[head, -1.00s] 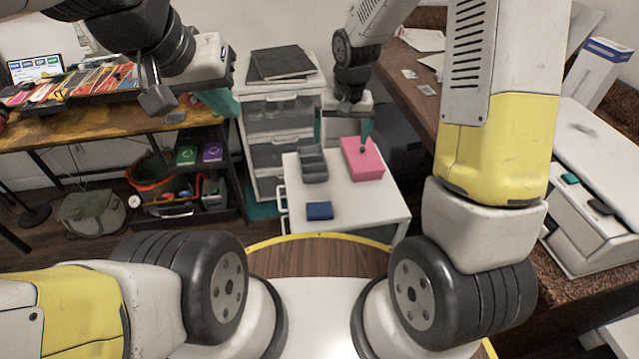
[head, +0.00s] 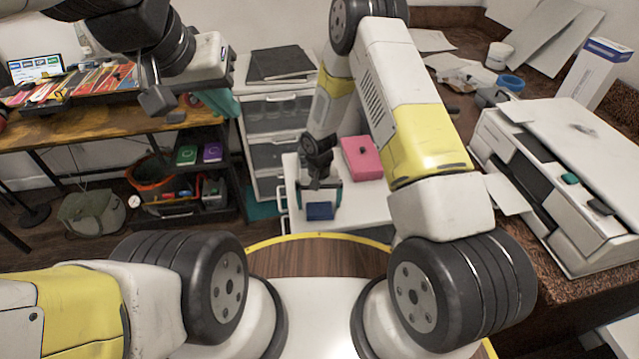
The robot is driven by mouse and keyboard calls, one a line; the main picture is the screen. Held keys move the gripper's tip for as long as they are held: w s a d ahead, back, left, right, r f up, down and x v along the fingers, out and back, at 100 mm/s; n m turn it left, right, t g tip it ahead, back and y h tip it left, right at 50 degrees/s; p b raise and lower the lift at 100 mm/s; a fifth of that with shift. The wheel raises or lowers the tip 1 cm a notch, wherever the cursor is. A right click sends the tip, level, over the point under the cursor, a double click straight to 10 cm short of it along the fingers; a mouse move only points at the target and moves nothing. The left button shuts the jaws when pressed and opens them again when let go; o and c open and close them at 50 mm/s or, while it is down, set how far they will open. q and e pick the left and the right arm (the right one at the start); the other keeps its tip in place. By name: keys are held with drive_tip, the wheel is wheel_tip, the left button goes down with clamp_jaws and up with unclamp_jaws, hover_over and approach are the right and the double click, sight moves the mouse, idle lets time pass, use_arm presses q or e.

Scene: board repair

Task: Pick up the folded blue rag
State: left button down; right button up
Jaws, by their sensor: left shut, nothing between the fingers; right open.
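The folded blue rag (head: 320,212) is a small flat blue block on the front part of the white cart top (head: 370,207). My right gripper (head: 320,197) is right above the rag, pointing down, with its teal fingers apart on either side. I cannot tell whether the fingers touch the rag or reach down to the cart top. My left gripper (head: 222,103) is raised at the upper left, far from the rag. It is shut and empty, partly hidden by its own wrist.
A pink box (head: 361,158) with a dark knob stands behind the rag to the right. My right arm hides the grey compartment tray. A white drawer unit (head: 241,128) stands behind the cart. A printer (head: 560,190) is at the right. The cart's front right is bare.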

sight(320, 211)
drive_tip(key=shift+d+f, duration=0.1)
drive_tip(key=shift+f, duration=1.35)
drive_tip(key=c, duration=1.3)
drive_tip(key=shift+o, duration=0.2)
drive_tip(key=shift+r, duration=0.1)
